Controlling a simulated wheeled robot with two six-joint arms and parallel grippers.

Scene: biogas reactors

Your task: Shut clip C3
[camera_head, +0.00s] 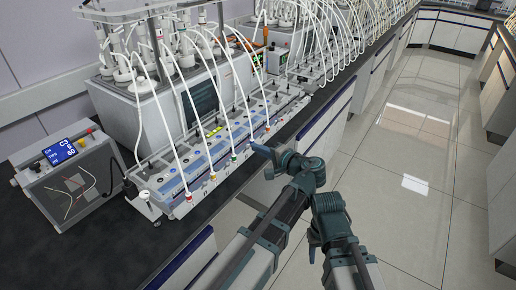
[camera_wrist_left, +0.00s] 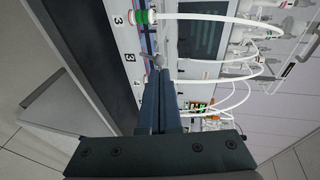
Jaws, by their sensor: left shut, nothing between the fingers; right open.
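In the wrist view my left gripper (camera_wrist_left: 157,75) is shut, with its dark fingers together and nothing between them. Its tips are at a small grey lever-like part (camera_wrist_left: 154,62) on the panel, beside a label "3"; I cannot tell whether they touch. This part may be clip C3, but its state is unclear. A green-and-white ring fitting (camera_wrist_left: 145,17) is just beyond. In the head view the left gripper (camera_head: 262,150) is at the front edge of the long white reactor rack (camera_head: 170,206), near its coloured tube fittings. My right gripper is not seen.
A grey control box (camera_head: 72,175) with a blue screen reading C3 stands on the black bench at left. Many white tubes (camera_head: 172,125) arch over the rack. A white cabinet (camera_head: 325,125) lies below the bench edge. The floor aisle (camera_head: 400,170) at right is clear.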

